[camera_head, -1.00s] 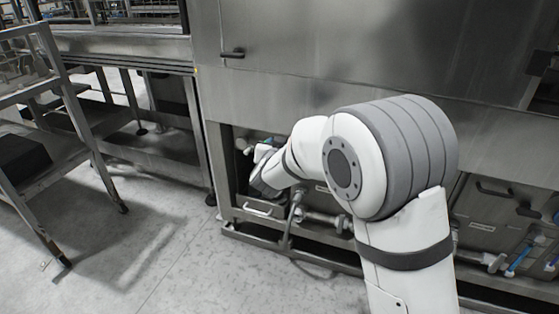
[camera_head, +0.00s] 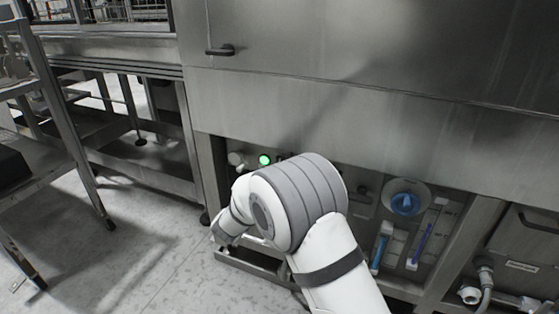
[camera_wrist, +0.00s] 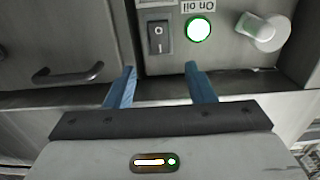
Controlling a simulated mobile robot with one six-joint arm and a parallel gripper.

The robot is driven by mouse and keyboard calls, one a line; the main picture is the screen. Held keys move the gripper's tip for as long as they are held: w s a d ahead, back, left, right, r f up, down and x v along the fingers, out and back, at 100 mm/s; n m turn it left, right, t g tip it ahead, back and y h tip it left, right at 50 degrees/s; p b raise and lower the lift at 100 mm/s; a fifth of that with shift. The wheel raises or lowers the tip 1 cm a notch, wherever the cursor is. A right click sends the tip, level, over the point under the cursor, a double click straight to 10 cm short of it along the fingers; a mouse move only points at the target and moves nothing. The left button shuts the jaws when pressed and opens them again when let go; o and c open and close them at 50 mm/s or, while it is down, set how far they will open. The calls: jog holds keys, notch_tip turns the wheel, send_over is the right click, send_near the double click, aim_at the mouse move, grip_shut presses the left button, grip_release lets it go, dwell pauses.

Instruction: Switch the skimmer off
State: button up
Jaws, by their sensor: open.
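A black rocker switch (camera_wrist: 159,37) with I and O marks is on the grey panel at the top of the wrist view. A lit green lamp (camera_wrist: 198,29) is right of it and also shows low on the machine in the head view (camera_head: 264,160). A partly cut-off label (camera_wrist: 198,6) above the lamp reads something like "On oil". My gripper (camera_wrist: 161,68) is open and empty. Its two blue fingers are apart, below the switch and lamp in the wrist view, and do not appear to touch them. The fingers are hidden in the head view. Which way the switch is tipped is unclear.
A whitish round knob (camera_wrist: 262,32) sticks out right of the lamp. A dark handle (camera_wrist: 68,73) is at the left. In the head view, a blue dial (camera_head: 405,203) and flow tubes (camera_head: 421,238) are right of my arm. A metal rack (camera_head: 62,125) stands at the left.

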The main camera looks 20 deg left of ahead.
jog(key=w+b, duration=0.2)
jog(key=w, duration=0.6)
jog(key=shift+d+b, duration=0.3)
jog(key=shift+d, duration=0.05)
jog(key=shift+c, duration=0.2)
jog(key=c, duration=1)
jog(key=shift+o, duration=0.2)
jog(key=t+b, duration=0.1)
jog(key=f+t+b, duration=0.1)
jog(key=b, duration=0.1)
jog(key=shift+s+f, duration=0.15)
jog(key=shift+f, duration=0.1)
jog(key=shift+o, duration=0.2)
jog(key=t, duration=0.3)
jog(key=shift+s+r, duration=0.1)
